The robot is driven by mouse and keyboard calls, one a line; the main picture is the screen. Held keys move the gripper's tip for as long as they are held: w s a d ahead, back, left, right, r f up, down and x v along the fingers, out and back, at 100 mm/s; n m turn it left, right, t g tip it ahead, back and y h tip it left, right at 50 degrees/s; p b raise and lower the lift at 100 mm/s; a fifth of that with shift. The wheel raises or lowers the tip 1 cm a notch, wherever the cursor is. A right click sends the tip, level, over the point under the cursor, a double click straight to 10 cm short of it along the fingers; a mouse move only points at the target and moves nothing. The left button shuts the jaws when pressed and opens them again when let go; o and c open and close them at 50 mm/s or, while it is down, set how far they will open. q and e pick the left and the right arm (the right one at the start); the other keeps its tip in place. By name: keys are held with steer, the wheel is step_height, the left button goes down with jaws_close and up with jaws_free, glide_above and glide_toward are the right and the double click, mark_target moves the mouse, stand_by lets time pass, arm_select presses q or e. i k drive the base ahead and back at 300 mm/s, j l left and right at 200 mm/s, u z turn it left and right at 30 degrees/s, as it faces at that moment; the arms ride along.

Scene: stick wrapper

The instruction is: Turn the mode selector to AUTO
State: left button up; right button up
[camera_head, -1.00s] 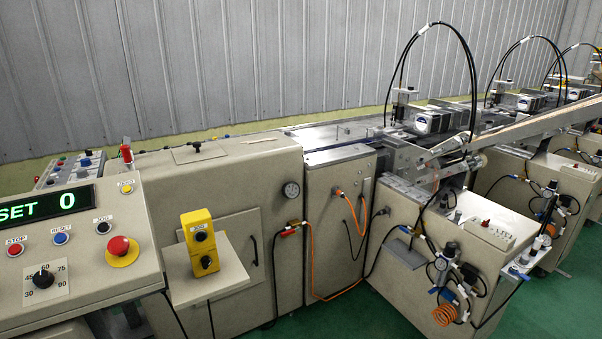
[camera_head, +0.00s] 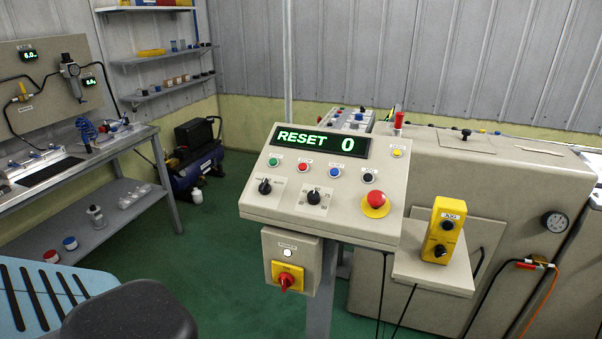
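The control panel (camera_head: 240,205) stands in the middle of the view, its display reading "RESET 0". A black rotary knob (camera_head: 265,186) sits at the panel's lower left; it looks like the mode selector, but its small labels are too blurred to read, so I cannot tell its position. A second black knob (camera_head: 314,197) with a numbered dial is to its right. Neither of my grippers is in view, and nothing touches the panel.
A red emergency button (camera_head: 375,204) is on the panel's right. A red-and-yellow switch (camera_head: 287,277) is below. A yellow button box (camera_head: 443,231) stands on a side shelf. A workbench (camera_head: 150,132) is at left; a blue slotted object (camera_head: 38,300) is at front left.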

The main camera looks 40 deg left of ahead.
mark_target(265, 188)
steer(key=u, duration=1.05)
